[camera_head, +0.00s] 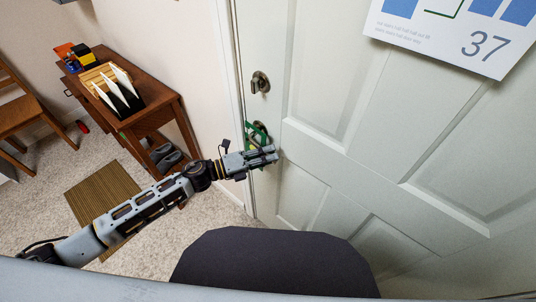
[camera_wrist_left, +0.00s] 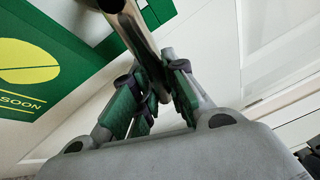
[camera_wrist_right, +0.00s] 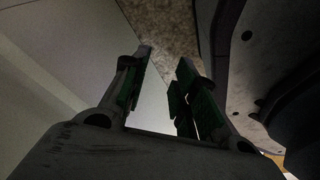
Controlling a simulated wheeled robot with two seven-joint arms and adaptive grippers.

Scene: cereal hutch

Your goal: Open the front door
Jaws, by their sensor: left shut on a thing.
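The front door (camera_head: 335,150) is a pale panelled door filling the right of the head view. Its left edge lies along the white frame, and I see no clear gap there. My left gripper (camera_head: 275,153) is at the lower handle, which it mostly hides in the head view. In the left wrist view the metal door handle (camera_wrist_left: 128,22) runs down between the green-padded fingers of my left gripper (camera_wrist_left: 155,82), which are shut on it. My right gripper (camera_wrist_right: 165,60) shows only in its wrist view, with its fingers apart and nothing between them.
A lock knob (camera_head: 260,82) sits above the handle. A green hanging sign (camera_wrist_left: 40,60) is beside the handle. A poster (camera_head: 460,30) is on the door. A wooden side table (camera_head: 150,112) with items, a chair (camera_head: 22,112) and a striped mat (camera_head: 103,192) are left.

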